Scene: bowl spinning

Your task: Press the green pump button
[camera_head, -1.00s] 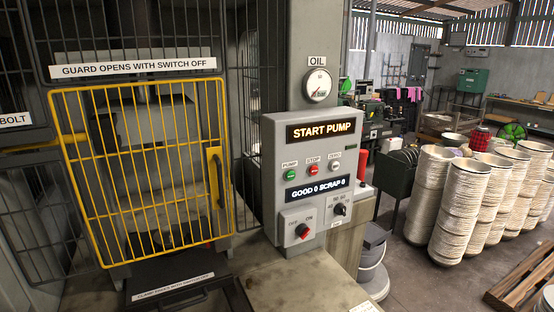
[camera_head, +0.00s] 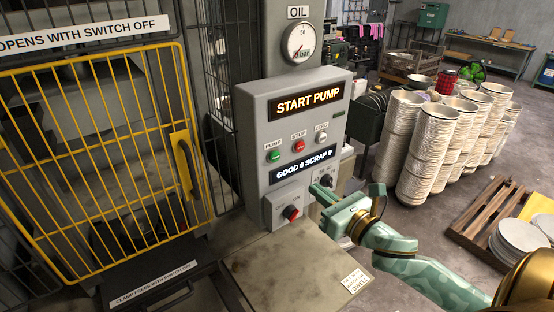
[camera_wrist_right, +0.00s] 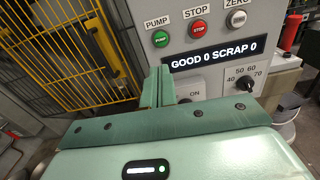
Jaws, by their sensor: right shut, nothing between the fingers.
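The green pump button (camera_head: 274,156) sits under the PUMP label on the grey control panel (camera_head: 258,125), left of the red STOP button (camera_head: 299,146) and the ZERO button (camera_head: 321,137). The panel's upper display reads START PUMP. My right gripper (camera_head: 318,188) is in front of the panel's lower right, below and right of the pump button, apart from it. In the right wrist view its fingers (camera_wrist_right: 158,80) are shut and empty, pointing at the panel, with the pump button (camera_wrist_right: 160,39) beyond their tips. My left gripper is not in view.
A yellow barred guard (camera_head: 105,150) with a handle stands left of the panel. Stacks of bowls (camera_head: 430,150) and a wooden pallet (camera_head: 490,215) stand at the right.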

